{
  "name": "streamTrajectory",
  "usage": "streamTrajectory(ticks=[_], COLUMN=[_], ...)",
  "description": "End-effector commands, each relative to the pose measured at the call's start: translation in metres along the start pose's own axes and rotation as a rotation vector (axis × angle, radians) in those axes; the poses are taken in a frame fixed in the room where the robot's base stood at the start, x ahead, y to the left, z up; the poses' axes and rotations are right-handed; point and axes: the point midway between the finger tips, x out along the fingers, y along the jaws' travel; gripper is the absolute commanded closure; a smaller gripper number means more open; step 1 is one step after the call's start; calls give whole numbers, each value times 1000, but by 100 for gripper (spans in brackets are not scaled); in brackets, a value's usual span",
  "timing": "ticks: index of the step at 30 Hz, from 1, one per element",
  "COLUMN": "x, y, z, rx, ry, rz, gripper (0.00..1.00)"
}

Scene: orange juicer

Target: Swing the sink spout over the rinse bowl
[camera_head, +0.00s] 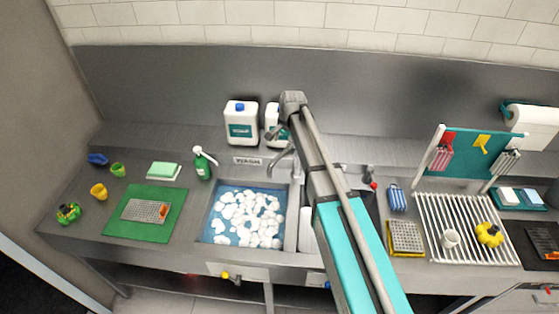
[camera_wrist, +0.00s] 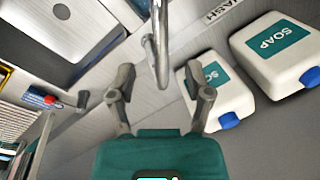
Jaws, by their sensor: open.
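The metal sink spout (camera_head: 283,158) rises from the counter behind the two basins, partly behind my arm in the head view. In the wrist view the spout (camera_wrist: 160,45) stands between the fingers' lines and runs up the picture. My gripper (camera_wrist: 159,70) is open and empty, one finger on each side of the spout; I cannot tell whether either touches it. In the head view my gripper (camera_head: 274,134) is small, beside the soap jugs. The bare rinse bowl (camera_wrist: 70,45) with its round drain is at the wrist view's upper left; my arm hides most of it in the head view.
The wash basin (camera_head: 218,232), full of white foam, lies left of my arm. Two soap jugs (camera_head: 241,122) stand close behind; in the wrist view they are right of my gripper. A white rack (camera_head: 468,245) stands right.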

Motion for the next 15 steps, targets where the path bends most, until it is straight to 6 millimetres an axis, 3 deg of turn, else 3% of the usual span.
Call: streamTrajectory(ticks=[15], x=[44], y=[0], z=[1], rx=[-1], ry=[0], rz=[0], gripper=[35])
